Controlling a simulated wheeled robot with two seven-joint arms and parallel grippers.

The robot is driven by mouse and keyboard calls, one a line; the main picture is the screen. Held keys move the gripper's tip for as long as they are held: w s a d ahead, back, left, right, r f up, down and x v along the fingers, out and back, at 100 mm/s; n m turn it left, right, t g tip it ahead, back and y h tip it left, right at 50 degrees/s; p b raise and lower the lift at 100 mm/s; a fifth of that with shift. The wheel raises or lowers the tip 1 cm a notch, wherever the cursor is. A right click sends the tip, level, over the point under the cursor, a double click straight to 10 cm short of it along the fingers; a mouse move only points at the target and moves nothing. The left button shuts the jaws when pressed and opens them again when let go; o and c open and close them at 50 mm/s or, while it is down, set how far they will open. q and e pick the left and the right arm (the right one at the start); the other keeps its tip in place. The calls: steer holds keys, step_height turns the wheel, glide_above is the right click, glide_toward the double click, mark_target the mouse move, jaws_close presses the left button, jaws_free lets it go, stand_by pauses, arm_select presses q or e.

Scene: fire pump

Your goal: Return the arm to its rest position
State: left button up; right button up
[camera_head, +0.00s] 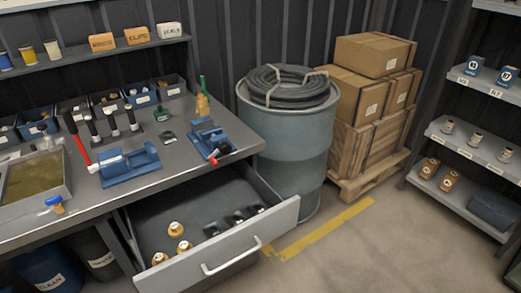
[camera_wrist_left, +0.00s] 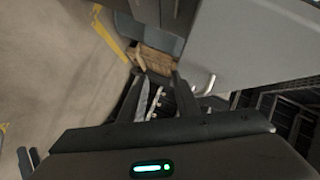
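In the left wrist view my left gripper (camera_wrist_left: 159,80) shows its two dark fingers apart, with a gap between them. Some pale and dark shapes show through that gap; I cannot make out what they are, and nothing is clearly gripped. A metal drawer handle (camera_wrist_left: 205,84) shows to the right of the fingers, apart from them. Neither gripper is in the head view, and my right gripper shows in no view.
The workbench drawer (camera_head: 284,217) is pulled open, with several brass-coloured parts and dark parts inside. Blue vises stand on the bench (camera_head: 175,152). A barrel (camera_head: 290,135) with a coiled hose, a pallet of boxes and a shelf stand right. Floor (camera_head: 370,240) is clear.

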arm_select(q)
steer(key=s+a+f+n+g+y, duration=0.15)
steer(key=s+f+n, duration=0.3)
steer(key=f, duration=0.55)
steer(key=s+f+n+g+y, duration=0.25)
steer(key=f+n, duration=0.25)
steer(key=f, duration=0.6)
steer(key=s+d+f+n+g, duration=0.3)
steer(key=s+f+n, duration=0.2)
steer(key=s+f, duration=0.6)
steer(key=shift+g+y, duration=0.3)
steer(key=shift+y, duration=0.1)
